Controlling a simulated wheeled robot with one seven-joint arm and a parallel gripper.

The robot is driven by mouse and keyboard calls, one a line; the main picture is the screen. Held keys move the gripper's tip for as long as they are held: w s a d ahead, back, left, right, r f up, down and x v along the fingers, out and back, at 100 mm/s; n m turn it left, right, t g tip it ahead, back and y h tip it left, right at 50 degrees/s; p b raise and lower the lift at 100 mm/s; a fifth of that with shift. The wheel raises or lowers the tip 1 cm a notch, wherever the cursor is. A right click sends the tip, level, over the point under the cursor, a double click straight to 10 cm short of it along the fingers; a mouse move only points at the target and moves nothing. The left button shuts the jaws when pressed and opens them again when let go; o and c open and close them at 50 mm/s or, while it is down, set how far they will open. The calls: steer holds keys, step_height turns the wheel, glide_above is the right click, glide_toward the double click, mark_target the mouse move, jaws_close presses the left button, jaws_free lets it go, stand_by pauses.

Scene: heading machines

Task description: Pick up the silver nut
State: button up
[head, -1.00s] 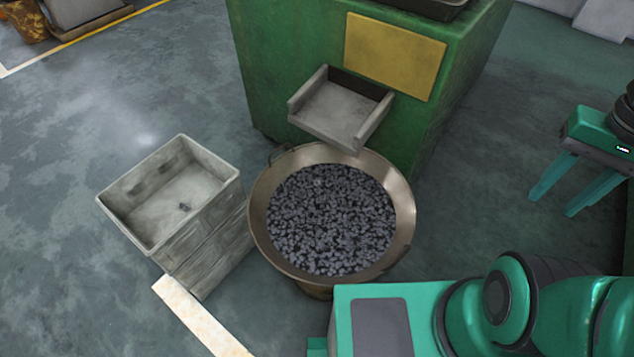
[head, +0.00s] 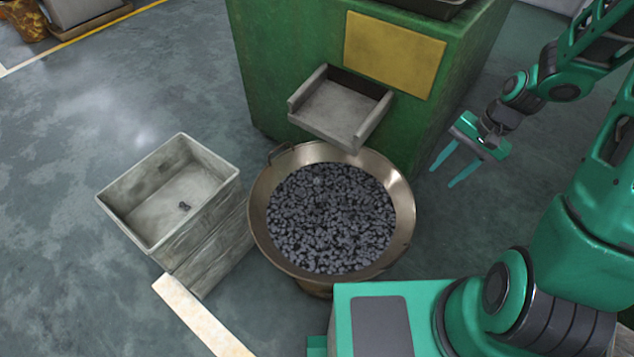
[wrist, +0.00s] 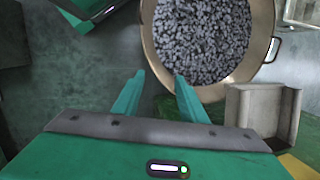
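A wide round metal pan (head: 404,213) holds many small dark-grey pieces (head: 330,225). One slightly lighter, silvery piece (head: 318,181) lies on top of the pile near its back; it may be the silver nut, but it is too small to be sure. My gripper (head: 442,177) is open and empty, to the right of the pan and apart from it. In the wrist view, my gripper's two fingers (wrist: 160,76) are spread, with the pan (wrist: 150,45) and its pieces (wrist: 205,40) beyond them. I cannot pick out the nut there.
A grey bin (head: 150,180) with a small dark piece (head: 185,206) inside stands left of the pan. A green machine (head: 290,60) stands behind, its metal chute (head: 335,110) ending over the pan's back rim. Floor to the right of the pan is clear.

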steer(key=w+a+f+m+t+y, duration=0.1)
steer(key=w+a+f+m+y, duration=0.15)
steer(key=a+f, duration=0.4)
steer(key=w+a+f+m+y, duration=0.2)
steer(key=w+a+f, duration=0.1)
steer(key=a+f, duration=0.3)
steer(key=m+t+y, duration=0.4)
steer(key=m+t, duration=0.1)
steer(key=m, duration=0.5)
glide_toward(324, 186)
steer(key=shift+n, duration=0.25)
steer(key=r, duration=0.1)
steer(key=s+r, duration=0.1)
steer(key=s+d+r, duration=0.1)
steer(key=shift+r, duration=0.3)
steer(key=shift+w+a+f+m+t+h, duration=0.3)
steer(key=shift+a+f+m+t, duration=0.25)
steer(key=shift+m, duration=0.45)
steer(key=x, duration=1)
steer(key=shift+w+a+f, duration=0.1)
steer(key=shift+w+a, duration=0.1)
steer(key=shift+w, duration=0.15)
steer(key=shift+c, duration=0.6)
jaws_close()
